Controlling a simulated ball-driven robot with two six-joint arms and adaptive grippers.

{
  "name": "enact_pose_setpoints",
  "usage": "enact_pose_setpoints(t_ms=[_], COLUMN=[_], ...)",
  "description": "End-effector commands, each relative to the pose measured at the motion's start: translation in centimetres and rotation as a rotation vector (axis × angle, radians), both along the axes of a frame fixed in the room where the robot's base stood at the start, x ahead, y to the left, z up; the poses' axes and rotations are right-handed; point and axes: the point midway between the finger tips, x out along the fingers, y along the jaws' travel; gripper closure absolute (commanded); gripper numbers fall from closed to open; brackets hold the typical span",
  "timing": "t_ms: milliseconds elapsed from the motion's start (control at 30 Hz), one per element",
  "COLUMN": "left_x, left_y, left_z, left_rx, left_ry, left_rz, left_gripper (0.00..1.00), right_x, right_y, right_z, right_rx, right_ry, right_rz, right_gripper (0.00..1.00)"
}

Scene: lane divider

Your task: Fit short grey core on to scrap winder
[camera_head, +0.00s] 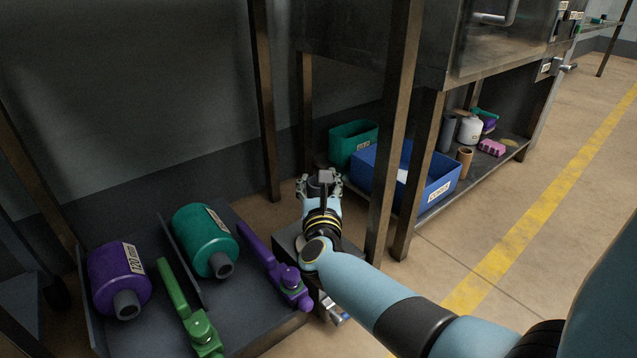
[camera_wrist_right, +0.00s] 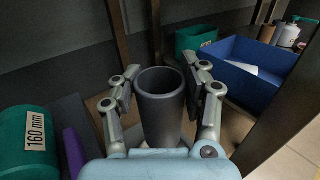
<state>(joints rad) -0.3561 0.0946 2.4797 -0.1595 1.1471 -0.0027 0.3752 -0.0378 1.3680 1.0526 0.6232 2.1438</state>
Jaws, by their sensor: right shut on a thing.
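In the right wrist view, a short dark grey core (camera_wrist_right: 161,120), a hollow open-topped tube, stands between the fingers of my right gripper (camera_wrist_right: 163,75). The gripper is shut on it, one finger at each side. In the head view, my right gripper (camera_head: 320,186) is beyond a dark boxy unit (camera_head: 288,241), near a table leg. That unit may be the scrap winder, but my arm hides much of it. The core's lower end is hidden in the wrist view, so I cannot tell what is beneath it. My left gripper is not in view.
A low tray (camera_head: 248,336) holds a purple roll (camera_head: 115,275), a teal roll (camera_head: 200,240) and green and purple handled tools. A blue bin (camera_head: 430,195) and teal bin (camera_head: 350,145) stand to the right. Table legs (camera_head: 397,120) rise close to my right arm. A shelf holds small items, including another dark tube (camera_head: 447,133).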

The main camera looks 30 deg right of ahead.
Motion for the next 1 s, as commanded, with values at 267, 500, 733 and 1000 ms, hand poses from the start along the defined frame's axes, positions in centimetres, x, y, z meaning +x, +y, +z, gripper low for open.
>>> enact_pose_setpoints(t_ms=[267, 500, 733, 1000], left_x=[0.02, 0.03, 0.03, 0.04], left_y=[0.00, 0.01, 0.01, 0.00], left_z=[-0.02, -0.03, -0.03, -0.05], left_rx=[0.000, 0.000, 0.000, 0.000], left_ry=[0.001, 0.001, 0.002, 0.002], left_rz=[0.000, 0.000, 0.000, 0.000], left_gripper=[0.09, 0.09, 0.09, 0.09], right_x=[0.00, 0.03, 0.03, 0.02], right_y=[-0.01, -0.01, -0.01, -0.04], right_z=[0.01, 0.01, -0.16, -0.86], right_rx=[0.000, -0.001, -0.001, -0.001], right_ry=[0.000, -0.001, 0.001, 0.001], right_rz=[0.000, -0.005, -0.005, -0.006], right_gripper=[0.86, 0.86, 0.86, 0.86])
